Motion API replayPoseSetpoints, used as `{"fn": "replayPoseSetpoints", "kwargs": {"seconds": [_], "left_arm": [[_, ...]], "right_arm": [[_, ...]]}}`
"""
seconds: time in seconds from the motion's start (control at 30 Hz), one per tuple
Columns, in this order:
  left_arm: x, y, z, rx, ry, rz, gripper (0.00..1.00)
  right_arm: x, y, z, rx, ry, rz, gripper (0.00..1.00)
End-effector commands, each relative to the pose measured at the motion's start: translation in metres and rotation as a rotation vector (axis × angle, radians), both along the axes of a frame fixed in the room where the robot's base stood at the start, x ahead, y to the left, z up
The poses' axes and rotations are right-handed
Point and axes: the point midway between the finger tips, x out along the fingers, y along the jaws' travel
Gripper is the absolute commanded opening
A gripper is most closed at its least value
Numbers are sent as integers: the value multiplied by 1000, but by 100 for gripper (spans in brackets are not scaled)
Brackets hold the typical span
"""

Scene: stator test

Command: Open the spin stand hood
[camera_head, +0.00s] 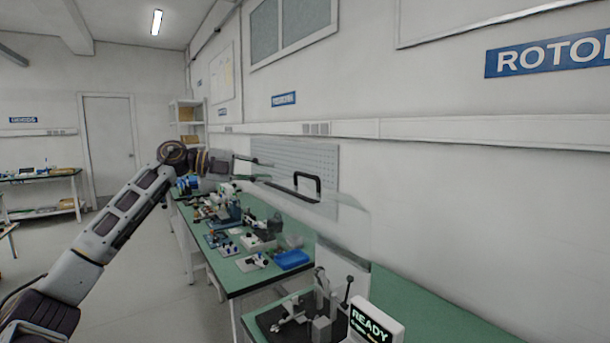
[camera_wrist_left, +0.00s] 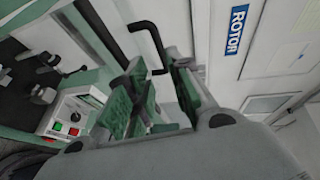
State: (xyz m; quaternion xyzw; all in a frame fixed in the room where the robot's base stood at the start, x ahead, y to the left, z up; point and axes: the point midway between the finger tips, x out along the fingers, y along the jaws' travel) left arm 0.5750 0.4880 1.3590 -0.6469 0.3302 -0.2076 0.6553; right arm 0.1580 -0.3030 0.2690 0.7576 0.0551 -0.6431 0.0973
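The black hood handle (camera_head: 318,187) is on the hood's upper part. My left gripper (camera_head: 268,171) is open and empty, its fingers left of the handle with a gap. In the left wrist view the handle (camera_wrist_left: 146,27) lies just beyond the parted green pads of this gripper (camera_wrist_left: 152,98). My right gripper is not in view.
A green-topped bench (camera_head: 232,278) with several small devices and a blue tray (camera_head: 292,260) stands left of the stand. A pegboard (camera_head: 310,160) and the wall are behind. The READY control box (camera_wrist_left: 75,112) with buttons is at left in the wrist view.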

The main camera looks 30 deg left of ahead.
Motion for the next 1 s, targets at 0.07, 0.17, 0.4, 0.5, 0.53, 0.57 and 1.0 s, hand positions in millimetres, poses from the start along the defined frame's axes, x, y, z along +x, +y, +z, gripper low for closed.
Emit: {"fn": "replayPoseSetpoints", "kwargs": {"seconds": [0.07, 0.17, 0.4, 0.5, 0.53, 0.57, 1.0], "left_arm": [[5, -6, 1, 0, 0, -2, 21], [12, -13, -1, -2, -1, -2, 21], [30, -31, -5, -1, -2, -2, 21], [38, -39, -7, -3, 0, -3, 21], [40, -42, -7, -1, -1, -2, 21], [43, -44, -8, -1, 0, -3, 21], [73, -75, -16, -2, 0, -2, 21]], "right_arm": [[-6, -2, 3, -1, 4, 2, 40], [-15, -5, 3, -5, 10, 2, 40], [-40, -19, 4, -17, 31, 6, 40], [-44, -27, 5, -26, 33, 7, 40], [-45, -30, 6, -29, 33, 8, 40], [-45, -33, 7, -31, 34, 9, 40], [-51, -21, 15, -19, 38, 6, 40]]}}
